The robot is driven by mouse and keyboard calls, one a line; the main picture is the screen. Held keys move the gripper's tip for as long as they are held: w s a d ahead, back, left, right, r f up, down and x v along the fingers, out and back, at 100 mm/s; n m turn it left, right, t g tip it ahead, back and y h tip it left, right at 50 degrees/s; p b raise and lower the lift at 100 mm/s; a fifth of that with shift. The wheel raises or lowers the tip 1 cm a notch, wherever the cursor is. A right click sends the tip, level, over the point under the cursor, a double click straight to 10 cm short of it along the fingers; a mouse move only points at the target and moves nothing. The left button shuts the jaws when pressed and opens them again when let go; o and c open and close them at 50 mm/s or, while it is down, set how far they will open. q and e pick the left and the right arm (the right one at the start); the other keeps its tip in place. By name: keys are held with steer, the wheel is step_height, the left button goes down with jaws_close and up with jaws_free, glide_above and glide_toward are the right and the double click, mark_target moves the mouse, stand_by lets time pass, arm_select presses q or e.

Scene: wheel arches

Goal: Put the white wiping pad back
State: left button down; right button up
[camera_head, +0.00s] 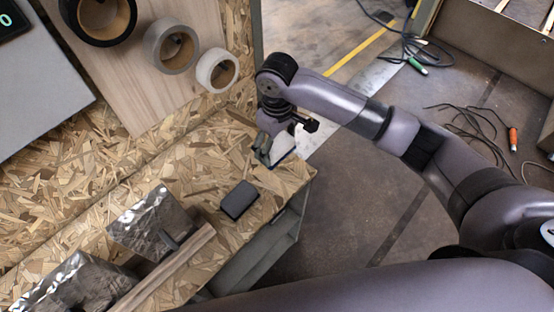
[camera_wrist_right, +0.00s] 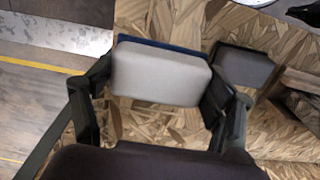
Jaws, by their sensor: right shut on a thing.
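The white wiping pad (camera_wrist_right: 160,75) is a pale grey-white block with a dark blue edge along its far side. It sits between the two fingers of my right gripper (camera_wrist_right: 163,92) in the right wrist view, and the gripper is shut on it. In the head view my right gripper (camera_head: 264,152) is over the front corner of the chipboard bench (camera_head: 205,150), and the pad is mostly hidden there. Whether the pad touches the bench is hard to tell. My left gripper is not in view.
A dark grey pad (camera_head: 239,199) lies on the bench close to my right gripper; it also shows in the right wrist view (camera_wrist_right: 243,67). Foil-covered pieces (camera_head: 152,222) and a wooden strip (camera_head: 165,270) are at the left front. Tape rolls (camera_head: 171,48) hang behind. Cables lie on the floor.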

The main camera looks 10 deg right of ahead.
mark_target(277, 143)
step_height(277, 143, down, 9)
steer(key=shift+r+p, duration=0.2)
steer(key=shift+p, duration=0.1)
steer(key=o, duration=1)
steer(key=shift+r, duration=0.1)
step_height(277, 143, up, 12)
steer(key=shift+f+b, duration=0.1)
steer(key=shift+b, duration=0.4)
